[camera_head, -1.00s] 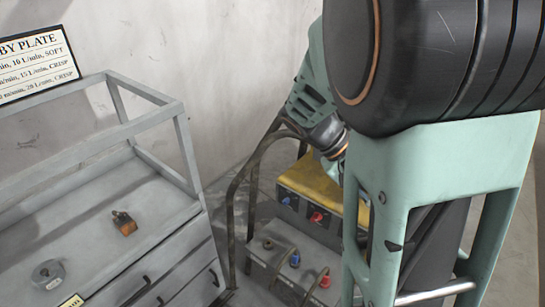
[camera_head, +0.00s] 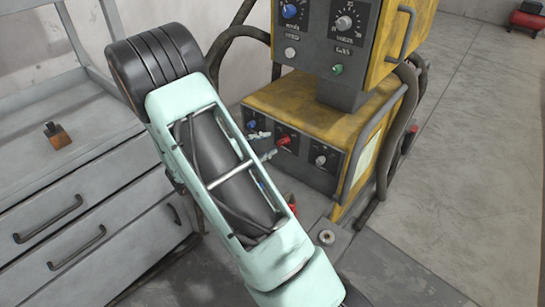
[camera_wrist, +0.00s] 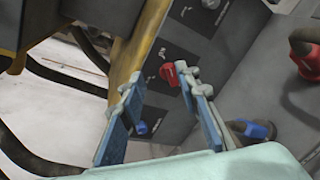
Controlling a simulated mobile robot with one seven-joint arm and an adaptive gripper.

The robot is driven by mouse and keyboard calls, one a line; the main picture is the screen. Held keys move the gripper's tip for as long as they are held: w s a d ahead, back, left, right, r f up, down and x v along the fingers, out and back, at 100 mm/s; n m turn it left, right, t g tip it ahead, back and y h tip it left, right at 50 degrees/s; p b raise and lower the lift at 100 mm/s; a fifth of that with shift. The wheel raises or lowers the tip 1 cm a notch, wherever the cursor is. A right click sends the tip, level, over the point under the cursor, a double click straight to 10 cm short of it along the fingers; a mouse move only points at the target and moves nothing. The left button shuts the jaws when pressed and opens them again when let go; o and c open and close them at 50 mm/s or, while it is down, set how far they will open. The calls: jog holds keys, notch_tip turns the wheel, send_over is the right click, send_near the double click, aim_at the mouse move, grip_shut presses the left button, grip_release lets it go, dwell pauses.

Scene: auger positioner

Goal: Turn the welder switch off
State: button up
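The welder (camera_head: 330,110) is yellow with dark front panels. Its lower panel carries a red switch (camera_head: 285,139) in the middle, a blue knob (camera_head: 251,124) to the left and a silver knob (camera_head: 321,160) to the right. My gripper (camera_head: 264,145) is at that panel, its fingertips just left of the red switch. In the wrist view my gripper (camera_wrist: 161,78) is open, with blue-padded fingers apart and nothing held. The red switch (camera_wrist: 172,74) shows between the fingertips, close to the right one. I cannot tell whether they touch. The switch's exact setting is unclear.
The upper welder box has a blue knob (camera_head: 290,11), a silver knob (camera_head: 344,24) and a green button (camera_head: 337,70). Black hoses (camera_head: 383,150) run beside the welder. A grey drawer cabinet (camera_head: 95,215) stands left. Floor at right is mostly clear.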

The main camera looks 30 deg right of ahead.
aim_at(283, 141)
jog(key=shift+n+t, duration=0.5)
jog(key=w+d+f+b, duration=0.1)
jog(key=d+f, duration=0.1)
jog(key=w+d+f+b, duration=0.1)
jog(key=w+d+f, duration=0.1)
jog(key=d, duration=0.1)
jog(key=w+d+f+b, duration=0.1)
jog(key=d+f, duration=0.1)
jog(key=d, duration=0.1)
jog(key=shift+w+d, duration=0.25)
jog(key=shift+w, duration=0.15)
grip_shut()
